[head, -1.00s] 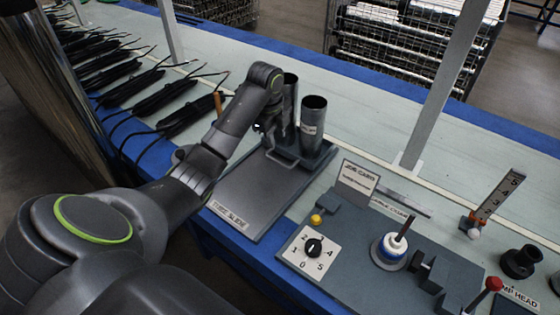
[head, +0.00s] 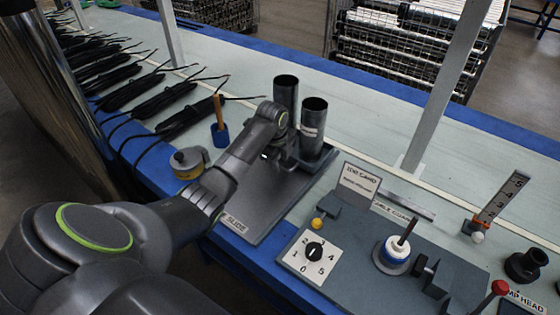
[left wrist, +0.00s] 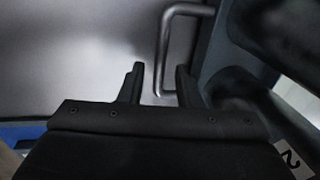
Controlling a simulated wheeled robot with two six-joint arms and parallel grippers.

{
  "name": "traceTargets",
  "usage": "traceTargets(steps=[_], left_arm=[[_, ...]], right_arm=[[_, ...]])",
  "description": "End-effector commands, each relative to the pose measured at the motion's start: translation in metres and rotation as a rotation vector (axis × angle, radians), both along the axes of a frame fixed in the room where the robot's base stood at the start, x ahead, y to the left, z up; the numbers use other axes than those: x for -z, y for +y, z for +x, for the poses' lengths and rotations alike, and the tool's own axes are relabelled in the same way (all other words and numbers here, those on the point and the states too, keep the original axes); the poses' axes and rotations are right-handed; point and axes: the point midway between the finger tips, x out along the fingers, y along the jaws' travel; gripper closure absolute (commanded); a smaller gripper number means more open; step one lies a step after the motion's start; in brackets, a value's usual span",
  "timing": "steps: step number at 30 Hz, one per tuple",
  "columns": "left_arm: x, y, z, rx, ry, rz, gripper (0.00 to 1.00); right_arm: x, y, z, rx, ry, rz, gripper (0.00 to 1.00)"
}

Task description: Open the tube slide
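The tube slide (head: 271,205) is a dark flat plate, labelled at its front edge, on the near side of the bench. Two dark upright tubes, a front one (head: 313,118) and a rear one (head: 286,97), stand at its far end. A grey U-shaped handle (left wrist: 166,45) shows in the left wrist view. My left gripper (left wrist: 160,85) is open, its two fingers apart, with the near end of the handle bar between or just beyond their tips. In the head view my left wrist hides most of the handle. My right gripper is out of view.
A panel with a numbered dial (head: 314,252) and a job card (head: 358,185) lies right of the slide. A round grey-and-yellow item (head: 188,160) and a blue cup with an orange-brown stick (head: 220,130) stand to the left. Several black cable bundles lie farther left.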

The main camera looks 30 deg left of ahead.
Motion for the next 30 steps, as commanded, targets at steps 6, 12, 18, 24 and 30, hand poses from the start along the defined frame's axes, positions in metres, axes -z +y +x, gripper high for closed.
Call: traceTargets(steps=[6, 12, 18, 24, 30], left_arm=[[0.000, 0.000, 0.000, 0.000, 0.000, 0.000, 0.99], [0.000, 0.000, 0.000, 0.000, 0.000, 0.000, 1.00], [-0.001, 0.000, -0.002, 0.000, 0.001, 0.000, 1.00], [-0.005, 0.002, -0.016, -0.001, 0.005, 0.000, 1.00], [-0.008, 0.004, -0.045, -0.001, 0.007, 0.000, 1.00]], right_arm=[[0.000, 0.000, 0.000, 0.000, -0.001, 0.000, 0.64], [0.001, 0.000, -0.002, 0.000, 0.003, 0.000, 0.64], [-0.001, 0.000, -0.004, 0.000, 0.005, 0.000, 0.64], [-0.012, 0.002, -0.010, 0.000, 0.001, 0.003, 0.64], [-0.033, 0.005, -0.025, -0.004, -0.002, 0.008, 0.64]])
